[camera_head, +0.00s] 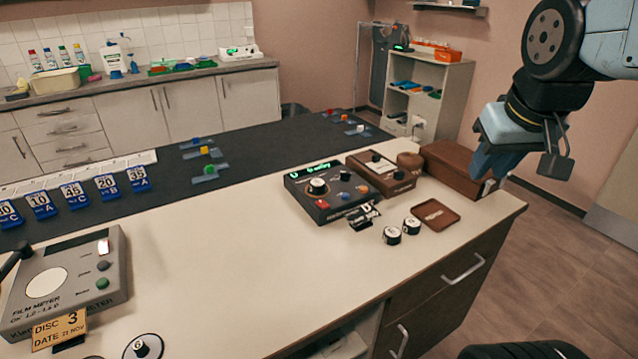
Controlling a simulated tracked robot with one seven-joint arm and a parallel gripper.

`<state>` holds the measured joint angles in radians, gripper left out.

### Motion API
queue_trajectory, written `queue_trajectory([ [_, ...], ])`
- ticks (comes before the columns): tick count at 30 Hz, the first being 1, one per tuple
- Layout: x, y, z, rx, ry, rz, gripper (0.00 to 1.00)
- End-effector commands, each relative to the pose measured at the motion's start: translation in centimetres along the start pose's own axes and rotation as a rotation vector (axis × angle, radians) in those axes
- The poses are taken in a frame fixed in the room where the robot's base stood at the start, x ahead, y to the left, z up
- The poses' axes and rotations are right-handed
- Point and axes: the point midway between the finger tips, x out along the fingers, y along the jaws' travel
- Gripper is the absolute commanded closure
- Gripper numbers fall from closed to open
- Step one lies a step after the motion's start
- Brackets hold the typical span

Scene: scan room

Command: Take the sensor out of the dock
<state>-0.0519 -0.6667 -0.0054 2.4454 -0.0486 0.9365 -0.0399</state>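I cannot tell for sure which thing is the sensor or the dock. A small brown unit (381,176) with dark and orange parts on top stands on the counter, right of a black control box (331,190) with a green lit display. A short brown round piece (410,161) sits at its right end. My gripper (489,186) points down at the counter's right end, in front of or beside a long brown box (455,167). Whether it touches the box is unclear. Its fingertips are small and partly hidden, so its opening and anything between them cannot be made out.
Two small white-topped round pieces (402,231), a black tag (362,217) and a brown tray (435,214) lie in front of the units. A grey film meter (66,279) stands at left, near blue number cards (73,194). The front middle of the counter (260,270) is clear.

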Motion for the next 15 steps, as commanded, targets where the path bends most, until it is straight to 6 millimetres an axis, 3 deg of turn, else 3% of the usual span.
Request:
queue_trajectory([
  [2,0.5,-0.3,-1.5,-0.072,-0.045,0.006,0.63],
  [15,4.3,-2.8,-9.8,-0.489,-0.269,0.074,0.21],
])
